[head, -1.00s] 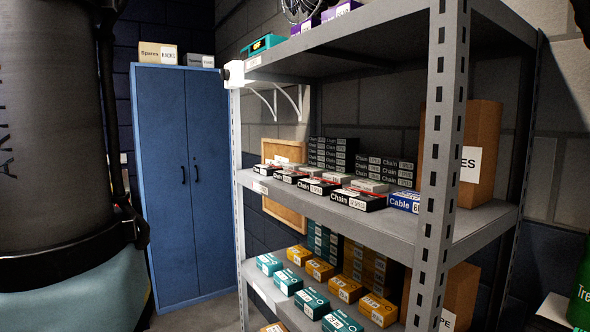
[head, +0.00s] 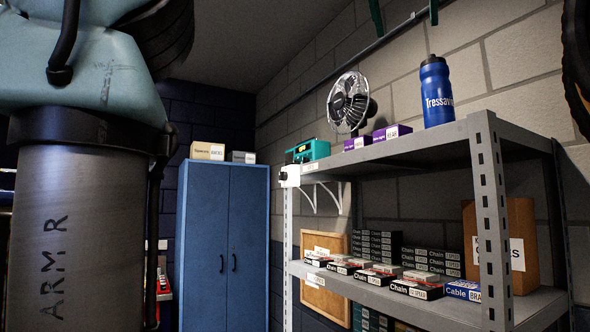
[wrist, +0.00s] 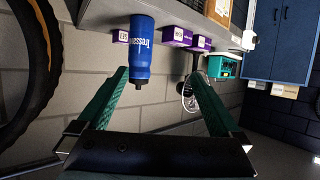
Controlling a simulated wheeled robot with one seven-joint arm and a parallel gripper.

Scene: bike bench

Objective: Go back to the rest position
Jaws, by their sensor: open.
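My gripper (wrist: 158,76) is open in the wrist view, with its two green fingers spread wide and nothing between their pads. Two dark green finger ends (head: 405,14) also show at the top edge of the head view, above the shelf. The blue bottle (head: 437,92) stands upright on the top shelf, below and apart from them. In the wrist view the bottle (wrist: 141,50) appears upside down, beyond the finger gap. The rest of the gripper is out of the head view.
The grey shelf rack (head: 490,200) fills the right. A fan (head: 350,100), purple boxes (head: 392,132) and a teal device (head: 310,150) stand on its top. Chain boxes (head: 415,290) are below. A blue cabinet (head: 222,245) is at the back. A tyre (wrist: 32,70) is close in the wrist view.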

